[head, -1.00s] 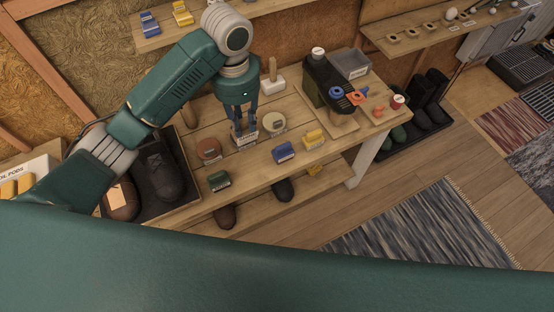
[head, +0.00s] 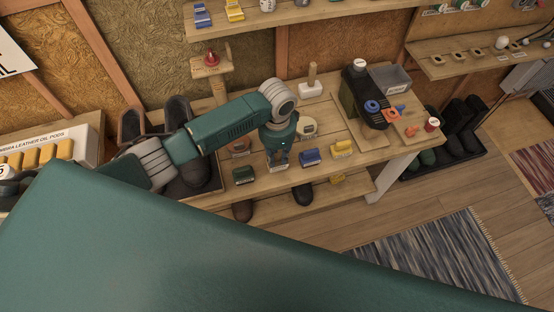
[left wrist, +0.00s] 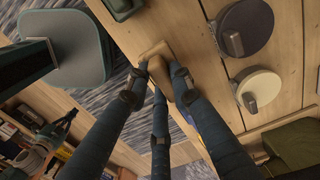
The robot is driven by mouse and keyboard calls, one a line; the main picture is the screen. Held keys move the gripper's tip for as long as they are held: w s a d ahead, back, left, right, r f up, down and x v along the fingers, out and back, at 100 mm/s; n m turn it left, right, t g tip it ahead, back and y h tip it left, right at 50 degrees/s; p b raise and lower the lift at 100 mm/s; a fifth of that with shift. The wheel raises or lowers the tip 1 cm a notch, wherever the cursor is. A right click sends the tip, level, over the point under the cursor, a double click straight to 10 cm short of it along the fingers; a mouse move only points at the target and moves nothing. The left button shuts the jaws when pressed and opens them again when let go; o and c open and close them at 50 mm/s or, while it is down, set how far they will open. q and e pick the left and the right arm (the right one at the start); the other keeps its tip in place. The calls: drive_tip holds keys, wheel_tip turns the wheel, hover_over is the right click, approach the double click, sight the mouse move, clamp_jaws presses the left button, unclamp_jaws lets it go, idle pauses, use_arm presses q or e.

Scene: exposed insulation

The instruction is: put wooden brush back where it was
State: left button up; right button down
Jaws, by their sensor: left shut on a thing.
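My left gripper (head: 278,158) is over the workbench, between a dark green box and a blue box near the front edge. In the left wrist view its fingers (left wrist: 165,72) are closed around a tan wooden piece (left wrist: 152,52), which looks like the wooden brush. The fingers hide part of it, and I cannot tell whether it touches the bench. Another object, with an upright wooden handle on a white block (head: 311,88), stands at the back of the bench. My right gripper is not in view.
Dark shoes sit in a tray at left.

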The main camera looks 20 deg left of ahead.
sight(277, 162)
use_arm(q)
wheel_tip(277, 162, down, 3)
drive_tip(key=shift+r, duration=0.1)
drive_tip(key=shift+f, duration=0.2)
drive_tip(key=o, duration=1)
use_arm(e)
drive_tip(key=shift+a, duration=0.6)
use_arm(q)
drive_tip(key=shift+r, duration=0.1)
drive_tip(key=shift+r, duration=0.25)
wheel_tip(277, 162, up, 12)
drive_tip(key=shift+f+b, duration=0.15)
drive_tip(key=shift+b, duration=0.35)
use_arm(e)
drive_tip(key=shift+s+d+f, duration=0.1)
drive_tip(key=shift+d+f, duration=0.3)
